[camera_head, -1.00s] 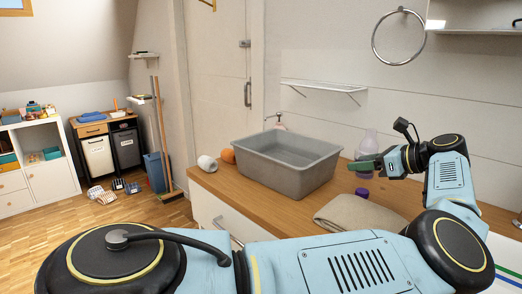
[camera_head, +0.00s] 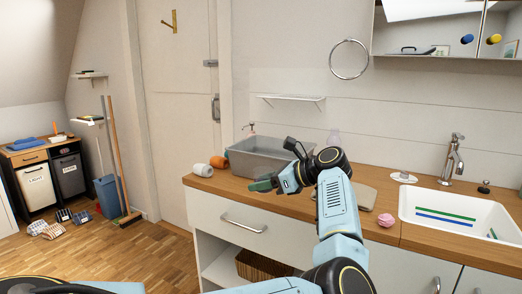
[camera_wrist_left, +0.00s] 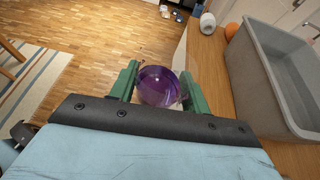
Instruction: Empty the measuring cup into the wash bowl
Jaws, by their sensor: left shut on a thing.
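The wash bowl is a grey rectangular tub (camera_head: 244,158) on the wooden counter in the head view; its wall (camera_wrist_left: 252,75) is at the right in the left wrist view. My left gripper (camera_head: 262,184) is in front of the bowl, near the counter's front edge. In the left wrist view its green fingers (camera_wrist_left: 158,88) are shut on a clear round vessel with purple in it, apparently the measuring cup (camera_wrist_left: 158,86). The cup is outside the bowl, and I cannot make it out in the head view. My right gripper is not in view.
A white roll (camera_head: 203,170) and an orange round thing (camera_head: 217,162) are left of the bowl. A clear bottle (camera_head: 333,138) stands behind my left arm. A folded cloth (camera_head: 362,195), a pink item (camera_head: 385,220) and the sink (camera_head: 410,206) are to the right.

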